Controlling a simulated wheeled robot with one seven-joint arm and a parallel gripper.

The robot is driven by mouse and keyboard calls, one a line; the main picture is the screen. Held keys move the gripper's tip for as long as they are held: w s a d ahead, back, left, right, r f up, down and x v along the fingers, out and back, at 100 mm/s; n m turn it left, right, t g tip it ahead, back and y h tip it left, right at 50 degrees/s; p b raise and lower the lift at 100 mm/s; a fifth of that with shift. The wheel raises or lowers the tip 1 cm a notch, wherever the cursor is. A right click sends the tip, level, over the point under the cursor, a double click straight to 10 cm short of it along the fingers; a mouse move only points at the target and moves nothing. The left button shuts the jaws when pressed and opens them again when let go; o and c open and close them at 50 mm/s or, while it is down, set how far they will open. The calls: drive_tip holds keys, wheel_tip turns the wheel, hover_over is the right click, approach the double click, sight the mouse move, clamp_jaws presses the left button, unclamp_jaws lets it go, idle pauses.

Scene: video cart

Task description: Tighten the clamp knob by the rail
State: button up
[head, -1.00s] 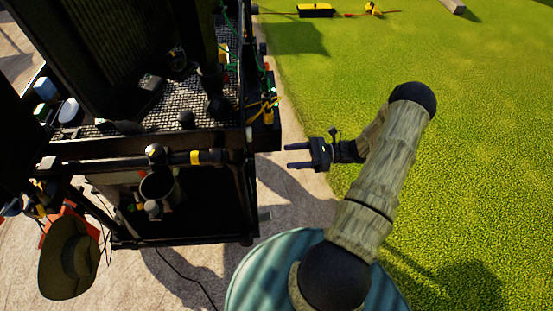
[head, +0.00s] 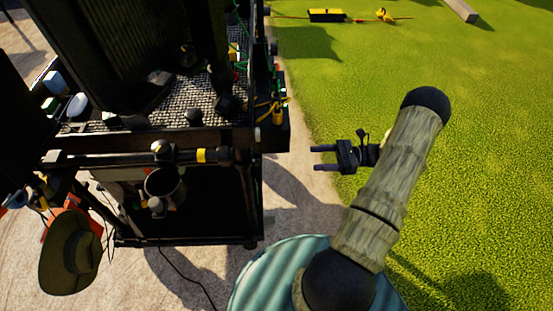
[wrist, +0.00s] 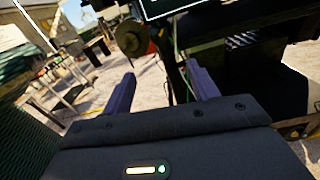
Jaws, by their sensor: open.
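The black rail (head: 110,158) runs along the near side of the video cart. A clamp with a rounded, pale-topped knob (head: 162,149) sits on it, above a dark cup-like holder (head: 164,186). A smaller pale knob-like part (head: 156,206) shows by the holder; I cannot tell for sure which one is the clamp knob. My gripper (head: 322,159) is open and empty, right of the cart, its fingers pointing left toward it and well apart from the knob. Its two fingers also show in the wrist view (wrist: 161,88), with nothing between them. I cannot make out the knob there.
The cart's top shelf (head: 195,100) carries a dark monitor and several small items. Yellow-black gear (head: 272,108) hangs at its right corner. A wide-brimmed hat (head: 72,255) hangs at the lower left. A cable lies on the paving.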

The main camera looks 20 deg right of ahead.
sight(257, 160)
drive_tip(key=p+x, duration=0.4)
drive_tip(key=x, duration=1.3)
drive_tip(key=shift+a, duration=0.2)
drive_tip(key=shift+c, duration=0.5)
drive_tip(key=c, duration=0.9)
